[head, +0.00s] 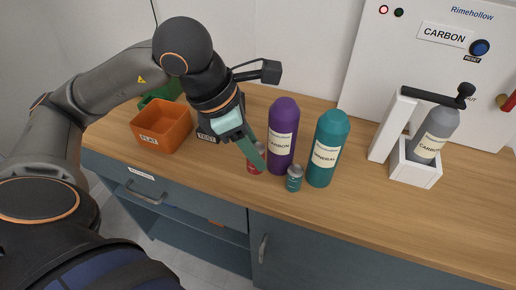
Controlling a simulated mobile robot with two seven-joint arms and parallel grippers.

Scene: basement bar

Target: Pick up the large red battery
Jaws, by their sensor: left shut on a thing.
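The red battery (254,168) is a short red cylinder with a pale label, upright at the middle of the wooden counter in the head view. My left gripper (255,155) comes down over it from the upper left and is shut on it. The teal finger hides the battery's upper part. I cannot tell whether its base touches the counter. My right gripper is not in view.
A purple CARBON bottle (283,137) stands close to the right of the battery. A short teal cylinder (294,178) and a teal MINERAL bottle (326,148) stand further right. An orange bin (162,127) is at left. A white stand (415,172) holds a grey bottle. The right front counter is clear.

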